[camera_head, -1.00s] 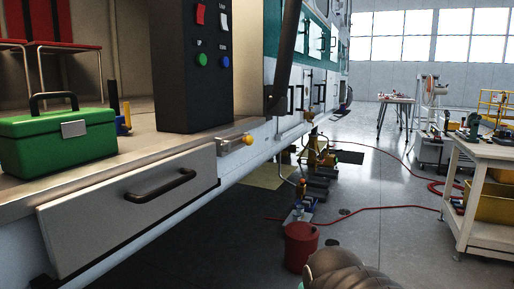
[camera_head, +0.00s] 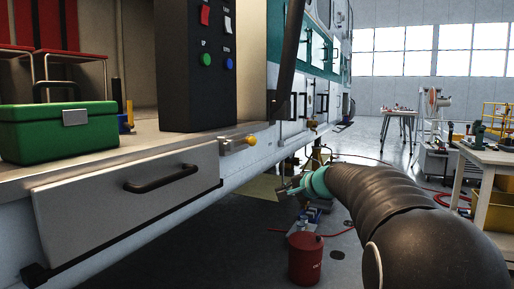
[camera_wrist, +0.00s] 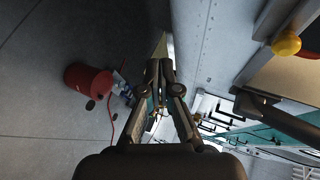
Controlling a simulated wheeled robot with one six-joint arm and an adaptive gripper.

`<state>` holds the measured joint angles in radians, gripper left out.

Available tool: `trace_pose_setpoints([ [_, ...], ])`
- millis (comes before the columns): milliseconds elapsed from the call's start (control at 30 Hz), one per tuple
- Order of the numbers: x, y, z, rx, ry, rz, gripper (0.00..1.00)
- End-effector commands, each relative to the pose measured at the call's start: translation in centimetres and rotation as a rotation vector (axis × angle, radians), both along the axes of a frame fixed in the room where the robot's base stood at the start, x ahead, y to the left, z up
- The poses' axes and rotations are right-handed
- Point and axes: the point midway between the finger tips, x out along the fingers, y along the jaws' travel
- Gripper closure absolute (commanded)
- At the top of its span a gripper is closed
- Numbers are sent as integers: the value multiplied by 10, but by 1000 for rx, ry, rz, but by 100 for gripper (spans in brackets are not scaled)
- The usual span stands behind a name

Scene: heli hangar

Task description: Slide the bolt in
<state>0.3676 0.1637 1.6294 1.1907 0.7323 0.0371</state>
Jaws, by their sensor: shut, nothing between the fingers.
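The bolt (camera_head: 238,143) is a small metal slide with a yellow knob (camera_head: 251,140). It is mounted on the pale side wall, just right of the top right corner of the white hatch panel (camera_head: 130,190). The yellow knob also shows at the upper right of the wrist view (camera_wrist: 286,44), on a metal strip. My gripper (camera_wrist: 160,64) is shut and empty in the wrist view, with the knob off to its right and apart from it. In the head view, my arm reaches in from the lower right, its end below and right of the bolt.
A green toolbox (camera_head: 58,130) and a black control box (camera_head: 200,65) stand on the ledge above the panel. A red can (camera_head: 305,260) stands on the floor below my arm. A workbench (camera_head: 490,180) is at right.

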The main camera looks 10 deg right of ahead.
Motion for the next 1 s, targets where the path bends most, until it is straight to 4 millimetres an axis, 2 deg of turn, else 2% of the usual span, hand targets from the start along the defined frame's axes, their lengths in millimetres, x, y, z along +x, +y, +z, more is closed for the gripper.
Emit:
trace_pose_setpoints([
  [33,14,-7,17,52,-46,-30,100],
  [100,28,-12,45,123,-107,-64,100],
  [233,39,-17,96,229,-212,-109,100],
  [333,41,-20,119,287,-256,-131,100],
  [500,43,-24,127,338,-276,-157,100],
  [833,43,-24,127,340,-274,-162,100],
  [1000,53,-21,126,339,-272,-160,100],
])
